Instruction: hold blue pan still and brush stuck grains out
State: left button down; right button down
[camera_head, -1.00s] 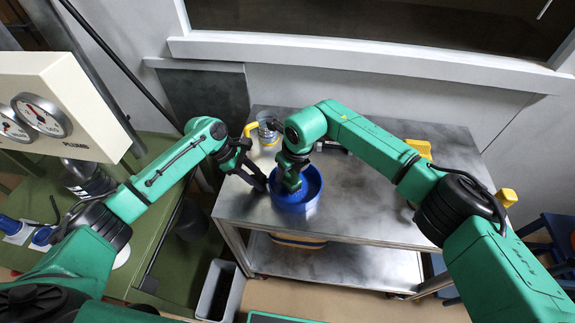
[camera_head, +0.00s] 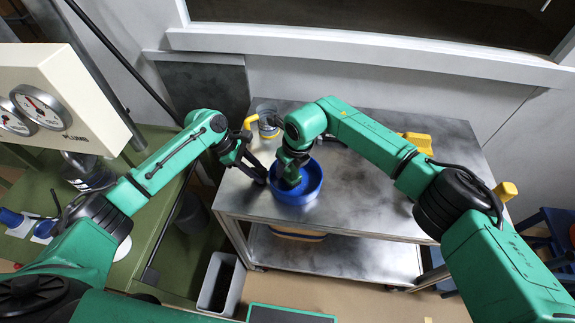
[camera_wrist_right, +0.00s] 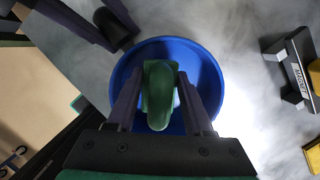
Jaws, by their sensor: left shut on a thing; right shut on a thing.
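The blue pan (camera_head: 309,190) stands on the metal table, near its left front part; it also shows in the right wrist view (camera_wrist_right: 212,80). My left gripper (camera_head: 262,180) is shut at the pan's left rim. My right gripper (camera_head: 287,178) is over the pan, shut on a green-handled brush; the handle (camera_wrist_right: 159,95) shows between its fingers in the right wrist view. The brush's bristles and any grains in the pan are hidden under the handle and gripper.
The metal table (camera_head: 370,205) has free room right of the pan. A grey mug-like container with a yellow handle (camera_head: 266,118) stands behind the pan. A yellow item (camera_head: 418,141) lies at the back right. A grey bin (camera_head: 221,285) stands on the floor.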

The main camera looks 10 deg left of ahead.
jog(key=shift+f, duration=0.55)
jog(key=shift+d, duration=0.1)
jog(key=d, duration=0.3)
jog(key=shift+d+r, duration=0.1)
jog(key=shift+d, duration=0.05)
jog(key=shift+s+a+f, duration=0.1)
jog(key=shift+a+f, duration=0.1)
jog(key=shift+a, duration=0.7)
jog(key=shift+s+a+f, duration=0.1)
jog(key=shift+a+f, duration=0.1)
jog(key=shift+a, duration=0.65)
jog(key=shift+w+r, duration=0.2)
jog(key=shift+r, duration=2.9)
